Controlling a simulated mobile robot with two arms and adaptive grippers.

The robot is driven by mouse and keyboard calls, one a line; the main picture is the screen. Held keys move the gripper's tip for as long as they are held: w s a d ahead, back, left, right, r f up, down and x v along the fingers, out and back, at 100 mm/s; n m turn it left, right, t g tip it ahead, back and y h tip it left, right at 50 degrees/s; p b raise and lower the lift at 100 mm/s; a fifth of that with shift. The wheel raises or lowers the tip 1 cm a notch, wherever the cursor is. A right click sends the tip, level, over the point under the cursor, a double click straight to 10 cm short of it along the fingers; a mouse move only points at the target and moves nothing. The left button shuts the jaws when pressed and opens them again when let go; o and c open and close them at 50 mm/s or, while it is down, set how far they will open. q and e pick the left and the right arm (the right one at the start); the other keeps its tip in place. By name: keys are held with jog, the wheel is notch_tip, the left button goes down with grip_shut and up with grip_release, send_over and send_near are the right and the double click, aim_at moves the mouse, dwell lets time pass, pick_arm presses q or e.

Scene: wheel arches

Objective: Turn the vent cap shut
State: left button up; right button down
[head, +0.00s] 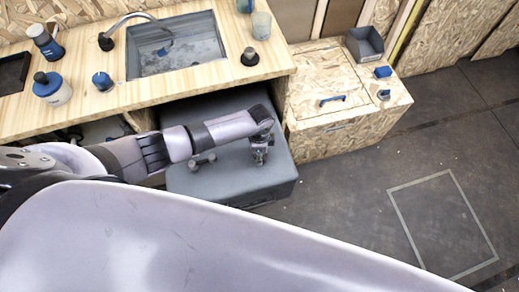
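A grey tank (225,185) sits under the wooden counter. A small dark fitting with a crossbar (202,161), which looks like the vent cap, stands on its top. I cannot tell from this view whether the cap is open or shut. My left arm reaches in from the left over the tank. My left gripper (260,156) points down over the tank top, to the right of the fitting and apart from it. Its fingers are too small and dark to tell whether they are open. My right gripper is not in view.
The counter (105,115) holds a sink (180,60) with a faucet (130,25), jars and cups. The dark floor (350,195) at right is clear. A large link of mine covers the foreground.

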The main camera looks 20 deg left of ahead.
pick_arm(q)
jog(key=n+p, duration=0.2)
jog(key=n, duration=0.2)
jog(key=shift+s+r+n, duration=0.1)
jog(key=shift+s+n, duration=0.05)
jog(key=shift+n, duration=0.15)
jog(key=shift+d+n+p, duration=0.1)
jog(key=shift+n+p, duration=0.75)
jog(key=shift+n, duration=1.05)
jog(key=o, duration=1.1)
jog(key=shift+o, duration=0.2)
notch_tip(320, 180, up, 12)
